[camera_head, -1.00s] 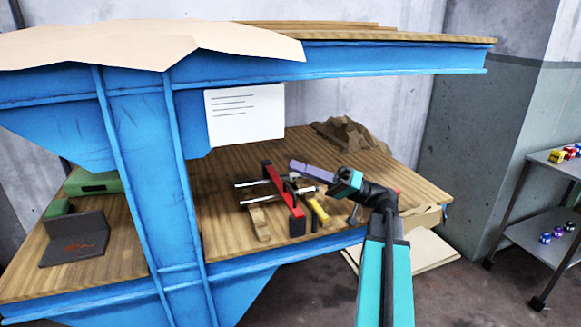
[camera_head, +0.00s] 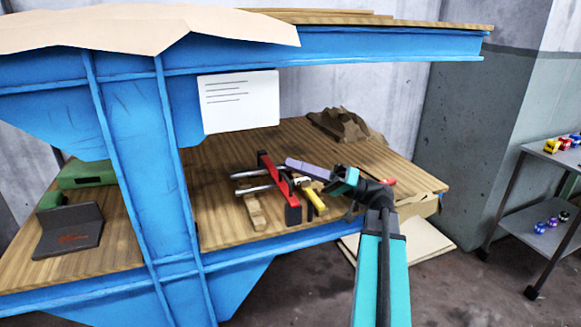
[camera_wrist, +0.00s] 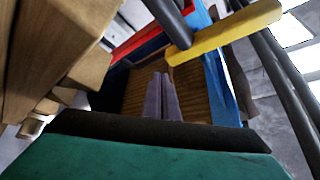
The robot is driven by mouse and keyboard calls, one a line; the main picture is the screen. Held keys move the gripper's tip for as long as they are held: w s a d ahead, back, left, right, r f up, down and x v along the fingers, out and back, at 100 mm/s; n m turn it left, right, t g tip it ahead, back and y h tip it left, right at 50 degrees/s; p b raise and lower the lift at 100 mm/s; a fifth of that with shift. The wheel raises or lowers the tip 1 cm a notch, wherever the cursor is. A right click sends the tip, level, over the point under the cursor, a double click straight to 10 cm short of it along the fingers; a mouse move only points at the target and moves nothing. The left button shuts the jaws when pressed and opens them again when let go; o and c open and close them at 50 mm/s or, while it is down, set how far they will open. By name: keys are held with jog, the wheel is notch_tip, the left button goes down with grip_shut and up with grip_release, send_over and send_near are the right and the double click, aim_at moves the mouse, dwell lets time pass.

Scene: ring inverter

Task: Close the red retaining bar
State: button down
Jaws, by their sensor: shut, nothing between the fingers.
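The red bar (camera_head: 277,184) lies across two grey metal rods (camera_head: 250,188) on the workbench's lower wooden shelf; whether it is latched cannot be told. In the wrist view the red bar (camera_wrist: 150,30) crosses the upper middle, partly hidden by a dark rod. My gripper (camera_head: 288,162) is beside the bar's far end, on its right; contact cannot be told. Its purple fingers (camera_wrist: 162,98) are together with nothing between them. A yellow piece (camera_head: 311,198) sits right of the bar, also large in the wrist view (camera_wrist: 225,32).
A wooden block (camera_head: 254,212) lies left of the bar. Blue beams (camera_head: 150,170) and the upper shelf (camera_head: 400,35) frame the space. A brown heap (camera_head: 345,126) is at the back right. The shelf behind the bar (camera_head: 235,150) is clear. A cart (camera_head: 540,220) stands far right.

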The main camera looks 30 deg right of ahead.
jog(key=s+d, duration=0.7)
jog(key=d, duration=0.3)
jog(key=shift+d+f, duration=0.15)
jog(key=shift+d, duration=0.15)
dwell(0.5)
